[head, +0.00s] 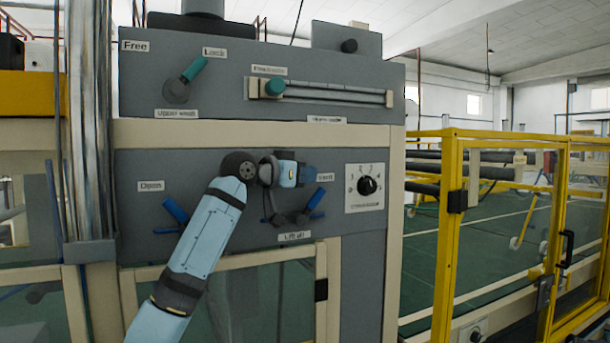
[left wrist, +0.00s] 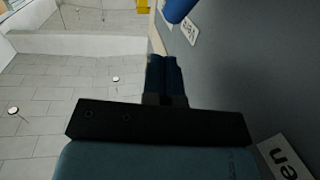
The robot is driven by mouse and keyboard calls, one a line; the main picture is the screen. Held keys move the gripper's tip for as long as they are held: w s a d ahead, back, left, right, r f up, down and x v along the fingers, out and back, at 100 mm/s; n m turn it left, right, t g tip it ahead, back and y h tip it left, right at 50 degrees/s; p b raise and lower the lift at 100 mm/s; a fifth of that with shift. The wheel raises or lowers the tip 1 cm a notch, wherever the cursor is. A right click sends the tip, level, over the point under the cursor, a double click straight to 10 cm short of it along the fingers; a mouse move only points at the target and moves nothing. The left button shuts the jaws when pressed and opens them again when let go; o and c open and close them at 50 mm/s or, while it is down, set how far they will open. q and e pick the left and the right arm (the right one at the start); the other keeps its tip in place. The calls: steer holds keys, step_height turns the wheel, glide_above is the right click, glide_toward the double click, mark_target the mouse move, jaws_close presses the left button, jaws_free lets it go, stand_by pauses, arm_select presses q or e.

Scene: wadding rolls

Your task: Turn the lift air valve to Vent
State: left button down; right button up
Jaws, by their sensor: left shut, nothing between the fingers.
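The lift air valve (head: 291,216) sits on the grey panel above its "Lift air" label (head: 294,237). Its blue handle (head: 317,199) slants up and right, toward the "Vent" label (head: 325,177). My left gripper (head: 310,173) is shut and empty in front of the panel, just above that handle and close to the label. In the left wrist view its fingers (left wrist: 165,75) are together, alongside the panel. A blue piece (left wrist: 180,9), apparently the handle, and a small label (left wrist: 190,29) lie beyond them. I cannot tell whether they touch. My right gripper is not in view.
Another blue handle (head: 175,212) is at the left near an "Open" label (head: 151,186), partly behind my arm. A black dial (head: 367,185) is right of the valve. Teal handles are above. A yellow-framed guard (head: 447,240) stands to the right.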

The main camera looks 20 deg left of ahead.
arm_select(q)
steer(key=s+a+r+b, duration=0.1)
steer(key=s+r, duration=0.1)
steer(key=s+a+r+b, duration=0.1)
steer(key=s+r, duration=0.1)
steer(key=s, duration=0.1)
steer(key=s+a+r, duration=0.2)
steer(key=r, duration=0.1)
steer(key=shift+s+b, duration=0.4)
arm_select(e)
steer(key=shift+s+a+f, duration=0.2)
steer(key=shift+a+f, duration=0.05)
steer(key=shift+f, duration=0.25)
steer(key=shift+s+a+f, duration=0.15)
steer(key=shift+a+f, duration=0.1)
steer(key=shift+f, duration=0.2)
arm_select(q)
steer(key=shift+a, duration=0.1)
